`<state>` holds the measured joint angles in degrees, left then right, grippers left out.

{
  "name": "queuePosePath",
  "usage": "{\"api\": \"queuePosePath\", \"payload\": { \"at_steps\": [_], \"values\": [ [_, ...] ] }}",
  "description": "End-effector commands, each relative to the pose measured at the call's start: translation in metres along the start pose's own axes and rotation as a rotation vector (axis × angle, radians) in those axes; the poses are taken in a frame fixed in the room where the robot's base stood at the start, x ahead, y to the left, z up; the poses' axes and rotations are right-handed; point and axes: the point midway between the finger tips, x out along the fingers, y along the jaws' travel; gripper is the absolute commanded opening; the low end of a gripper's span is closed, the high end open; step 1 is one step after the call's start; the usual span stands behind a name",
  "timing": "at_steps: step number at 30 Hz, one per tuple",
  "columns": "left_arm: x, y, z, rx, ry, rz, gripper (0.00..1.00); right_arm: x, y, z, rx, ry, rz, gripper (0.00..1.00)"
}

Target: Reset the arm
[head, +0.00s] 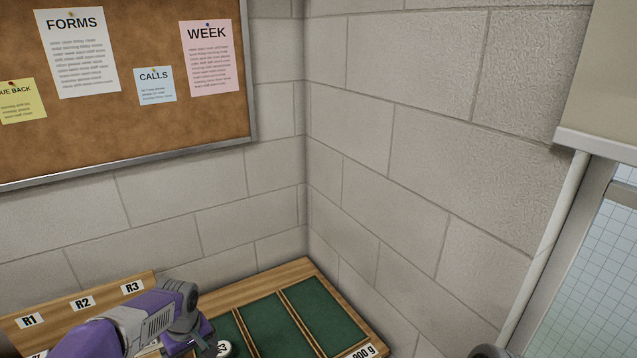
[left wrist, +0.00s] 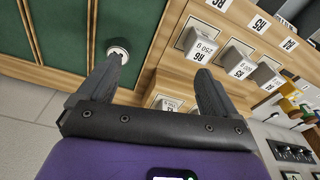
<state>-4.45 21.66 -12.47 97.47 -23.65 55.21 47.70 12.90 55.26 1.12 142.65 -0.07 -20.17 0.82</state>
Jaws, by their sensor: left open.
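My left gripper (left wrist: 162,70) is open in the left wrist view, with nothing between its two dark fingers. A small round white-topped piece (left wrist: 118,52) lies at the tip of the left-hand finger, against the green compartments. A round white piece with dark marks also shows in the head view (head: 224,348), beside my wrist. I cannot tell whether it is the tin. Green-lined trays (head: 312,307) with wooden dividers fill the corner; no letter A is readable. My right gripper is not seen.
A wooden board with labels R1, R2 and R3 (head: 83,303) stands behind my left arm. Grey blocks with labels, one reading 250 g (left wrist: 199,47), sit in a wooden rack. Block walls (head: 400,180) close the corner. Yellow items (left wrist: 291,103) stand beyond the rack.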

Motion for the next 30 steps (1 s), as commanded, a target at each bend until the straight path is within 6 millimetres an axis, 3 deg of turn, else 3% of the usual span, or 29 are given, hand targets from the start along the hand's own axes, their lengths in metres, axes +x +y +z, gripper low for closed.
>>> {"api": "queuePosePath", "payload": {
  "at_steps": [8, 14, 17, 21, 27, 29, 30],
  "values": [
    [0.074, 0.023, 0.044, 0.15, -0.079, 0.072, 0.93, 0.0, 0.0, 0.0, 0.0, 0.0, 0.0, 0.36],
    [0.136, 0.034, 0.097, 0.263, -0.148, 0.152, 0.93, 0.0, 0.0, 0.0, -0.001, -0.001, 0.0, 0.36],
    [0.173, 0.036, 0.14, 0.325, -0.192, 0.207, 0.93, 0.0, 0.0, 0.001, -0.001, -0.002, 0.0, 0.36],
    [0.22, 0.027, 0.216, 0.402, -0.245, 0.291, 0.93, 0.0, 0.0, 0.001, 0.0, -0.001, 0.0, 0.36],
    [0.248, -0.001, 0.307, 0.47, -0.27, 0.358, 0.93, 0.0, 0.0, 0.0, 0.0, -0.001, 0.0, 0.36],
    [0.25, -0.012, 0.33, 0.489, -0.272, 0.366, 0.93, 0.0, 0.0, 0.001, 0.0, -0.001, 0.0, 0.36],
    [0.268, -0.007, 0.324, 0.489, -0.254, 0.37, 0.93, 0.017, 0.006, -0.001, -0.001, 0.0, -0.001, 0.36]
  ]
}}
